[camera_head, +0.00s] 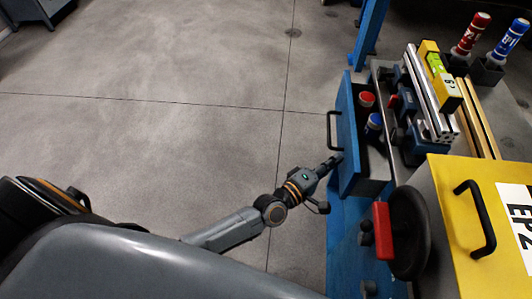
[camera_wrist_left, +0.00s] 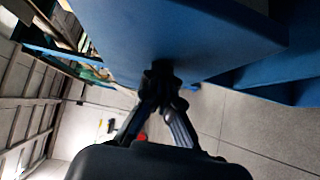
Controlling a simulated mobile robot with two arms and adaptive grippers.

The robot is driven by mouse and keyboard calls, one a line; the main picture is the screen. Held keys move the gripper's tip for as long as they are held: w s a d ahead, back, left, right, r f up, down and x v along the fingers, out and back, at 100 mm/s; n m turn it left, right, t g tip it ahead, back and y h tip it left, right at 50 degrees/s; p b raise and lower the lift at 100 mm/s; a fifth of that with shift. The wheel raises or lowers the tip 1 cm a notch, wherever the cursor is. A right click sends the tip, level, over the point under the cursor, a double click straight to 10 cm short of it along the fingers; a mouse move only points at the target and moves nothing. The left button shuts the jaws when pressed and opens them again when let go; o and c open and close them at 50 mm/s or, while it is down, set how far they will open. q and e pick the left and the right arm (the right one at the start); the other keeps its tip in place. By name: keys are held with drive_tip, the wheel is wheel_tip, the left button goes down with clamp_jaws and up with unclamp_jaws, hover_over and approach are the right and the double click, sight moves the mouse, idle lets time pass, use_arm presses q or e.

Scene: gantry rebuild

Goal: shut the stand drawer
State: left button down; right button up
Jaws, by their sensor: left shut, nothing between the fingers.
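The stand drawer (camera_head: 347,140) has a blue front with a black bar handle (camera_head: 332,130) and stands pulled out to the left of the stand. A red-capped item (camera_head: 367,99) and a blue-capped item (camera_head: 374,122) show inside it. My left gripper (camera_head: 337,159) is shut and empty, its fingertips at the near part of the drawer front, below the handle in the picture. In the left wrist view the shut fingers (camera_wrist_left: 160,75) meet or nearly meet the blue drawer front (camera_wrist_left: 190,35); contact is hard to tell. My right gripper is not in view.
The stand's blue frame (camera_head: 345,235) runs below the drawer. A black handwheel with a red grip (camera_head: 381,230) and a yellow box (camera_head: 450,200) stand at the right. Metal rails (camera_head: 422,90) lie on the bench top. The floor (camera_head: 170,120) to the left is clear.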

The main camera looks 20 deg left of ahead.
sight(344, 167)
use_arm(q)
drive_tip(key=d, duration=0.2)
drive_tip(key=w+d, duration=0.1)
drive_tip(key=shift+w+d, duration=0.15)
drive_tip(key=shift+d, duration=0.25)
drive_tip(key=d, duration=0.2)
drive_tip(key=w+d, duration=0.1)
drive_tip(key=d, duration=0.1)
drive_tip(key=shift+w, duration=0.15)
drive_tip(key=shift+d+b, duration=0.2)
drive_tip(key=shift+b, duration=0.1)
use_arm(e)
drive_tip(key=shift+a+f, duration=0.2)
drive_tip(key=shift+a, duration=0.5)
use_arm(q)
drive_tip(key=shift+d+r, duration=0.1)
drive_tip(key=shift+r, duration=0.05)
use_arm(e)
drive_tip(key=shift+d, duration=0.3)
